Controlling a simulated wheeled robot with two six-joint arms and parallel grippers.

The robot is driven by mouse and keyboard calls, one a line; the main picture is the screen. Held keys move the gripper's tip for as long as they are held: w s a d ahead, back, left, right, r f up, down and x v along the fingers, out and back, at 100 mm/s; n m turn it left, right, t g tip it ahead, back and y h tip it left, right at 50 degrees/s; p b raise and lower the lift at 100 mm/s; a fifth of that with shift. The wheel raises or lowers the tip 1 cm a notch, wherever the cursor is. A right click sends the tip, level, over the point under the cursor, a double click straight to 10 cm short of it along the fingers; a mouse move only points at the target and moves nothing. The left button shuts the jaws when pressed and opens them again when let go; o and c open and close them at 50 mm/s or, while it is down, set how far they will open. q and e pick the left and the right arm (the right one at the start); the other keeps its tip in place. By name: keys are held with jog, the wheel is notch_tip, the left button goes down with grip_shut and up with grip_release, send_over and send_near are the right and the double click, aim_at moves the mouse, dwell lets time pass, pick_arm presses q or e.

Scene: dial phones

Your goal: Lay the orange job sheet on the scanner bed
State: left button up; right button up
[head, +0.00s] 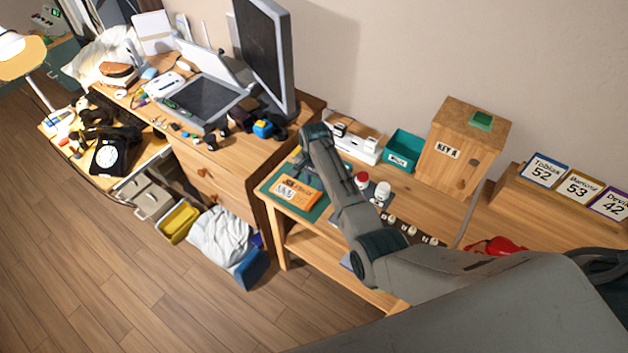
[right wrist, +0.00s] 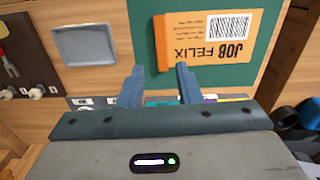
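The orange job sheet (head: 298,192) lies on a green mat (head: 275,178) on the lower wooden table in the head view. In the right wrist view the sheet (right wrist: 222,38) shows a barcode and "JOB FELIX", with a raised orange strip along its left edge. My right gripper (head: 303,172) is just behind the sheet in the head view. In the right wrist view its fingers (right wrist: 160,72) are apart with nothing between them, beside the strip. The scanner (head: 206,100) stands on the desk at the left, its lid up and its dark bed bare. My left gripper is not in view.
A monitor (head: 265,55) stands behind the scanner's right side. A wooden key box (head: 461,146) and a teal tray (head: 404,150) stand right of the mat.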

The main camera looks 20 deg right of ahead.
aim_at(314, 200)
notch_tip(314, 200, down, 6)
jog(key=b, duration=0.6)
jog(key=shift+w+r, duration=0.1)
jog(key=shift+f+b, duration=0.7)
jog(key=shift+f, duration=0.9)
grip_shut()
jog(key=shift+r+p, duration=2.6)
jog(key=shift+p, duration=0.15)
